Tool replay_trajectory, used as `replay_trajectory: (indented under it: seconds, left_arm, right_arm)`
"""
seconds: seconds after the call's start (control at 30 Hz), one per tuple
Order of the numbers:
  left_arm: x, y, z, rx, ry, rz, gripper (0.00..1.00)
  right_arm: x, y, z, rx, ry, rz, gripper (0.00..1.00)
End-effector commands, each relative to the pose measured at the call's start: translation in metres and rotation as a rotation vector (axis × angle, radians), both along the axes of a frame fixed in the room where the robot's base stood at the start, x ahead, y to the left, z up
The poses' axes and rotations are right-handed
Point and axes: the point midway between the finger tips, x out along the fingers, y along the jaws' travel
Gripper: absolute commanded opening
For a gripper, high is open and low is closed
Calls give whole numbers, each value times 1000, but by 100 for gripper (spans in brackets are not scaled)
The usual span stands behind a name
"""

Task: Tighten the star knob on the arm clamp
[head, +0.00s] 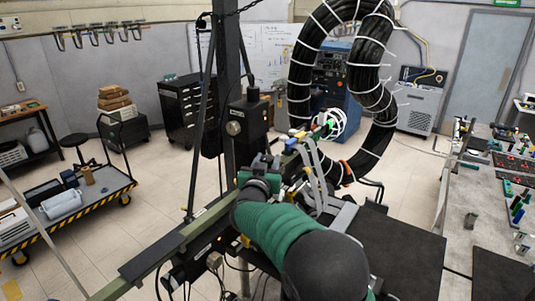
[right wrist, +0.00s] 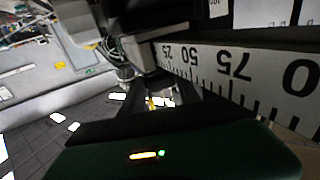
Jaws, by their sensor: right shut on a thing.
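My right arm, with a green sleeve, reaches up from the bottom of the head view. My right gripper (head: 262,166) is at the black unit on the upright post, and my own wrist covers much of it. In the right wrist view my right gripper (right wrist: 155,95) is shut, close under a white scale (right wrist: 225,72) with black numbers. What it grips is mostly hidden; by its place it is the star knob, but its star shape does not show. The arm clamp is not clearly made out. My left gripper is not in view.
The dark upright post (head: 228,60) carries a black box (head: 248,115) with a round silver dial. A thick black cable coil (head: 300,75) hangs close to the right. A green rail (head: 150,255) runs to the lower left. A cluttered bench (head: 490,215) stands at right.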

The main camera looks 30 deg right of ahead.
Motion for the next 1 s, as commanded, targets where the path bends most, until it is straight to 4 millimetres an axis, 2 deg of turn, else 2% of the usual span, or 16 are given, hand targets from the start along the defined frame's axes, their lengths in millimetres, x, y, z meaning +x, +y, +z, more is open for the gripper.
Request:
replay_trajectory:
  seconds: [0.4, 0.43, 0.6, 0.87, 1.0]
  left_arm:
    - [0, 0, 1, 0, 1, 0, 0]
    - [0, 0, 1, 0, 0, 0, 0]
    - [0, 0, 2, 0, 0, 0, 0]
    - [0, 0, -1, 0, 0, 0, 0]
    - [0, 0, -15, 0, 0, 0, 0]
  right_arm:
    - [0, 0, -1, 1, -1, -7, 0]
    - [0, 0, -1, 1, -1, -6, 41]
    - [0, 0, 0, 1, -2, -6, 60]
    - [-2, 3, -1, 1, -3, -5, 60]
    - [-19, 20, -4, 2, -4, -3, 60]
